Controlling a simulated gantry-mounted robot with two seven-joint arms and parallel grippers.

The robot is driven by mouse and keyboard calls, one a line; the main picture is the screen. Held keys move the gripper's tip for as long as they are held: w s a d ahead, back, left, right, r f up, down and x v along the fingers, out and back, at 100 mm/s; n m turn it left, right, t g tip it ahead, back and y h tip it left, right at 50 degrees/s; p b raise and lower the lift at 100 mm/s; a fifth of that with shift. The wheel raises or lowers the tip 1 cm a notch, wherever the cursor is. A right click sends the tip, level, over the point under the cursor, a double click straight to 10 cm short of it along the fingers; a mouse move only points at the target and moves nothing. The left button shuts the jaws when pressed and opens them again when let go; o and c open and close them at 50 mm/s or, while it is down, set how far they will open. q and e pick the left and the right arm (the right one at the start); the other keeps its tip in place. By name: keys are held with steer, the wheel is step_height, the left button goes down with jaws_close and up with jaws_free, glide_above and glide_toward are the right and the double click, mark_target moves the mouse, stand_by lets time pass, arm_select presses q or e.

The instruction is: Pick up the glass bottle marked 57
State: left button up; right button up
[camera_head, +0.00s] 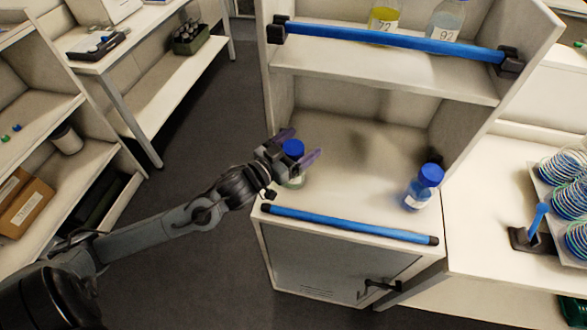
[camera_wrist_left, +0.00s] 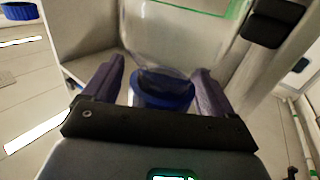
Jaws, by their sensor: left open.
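A glass bottle with a blue cap (camera_head: 293,147) stands on the lower cabinet shelf near its left side. My left gripper (camera_head: 304,143) is at this cap, with one finger on each side and the jaws open. In the left wrist view the clear bottle (camera_wrist_left: 180,40) and its blue cap (camera_wrist_left: 165,90) lie between the two fingers, with a gap visible beside the cap. A green-edged label shows, but no number is readable. A second blue-capped bottle (camera_head: 421,188) stands at the shelf's right; its number is also unreadable. My right gripper is not in view.
A blue bar (camera_head: 348,224) runs along the lower shelf's front edge, another (camera_head: 395,39) along the upper shelf. Bottles marked 72 (camera_head: 383,22) and 92 (camera_head: 446,22) stand on the upper shelf. The lower shelf's middle is clear.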

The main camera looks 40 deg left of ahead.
arm_select(q)
jaws_close()
steer(key=shift+r, duration=0.1)
stand_by(0.3)
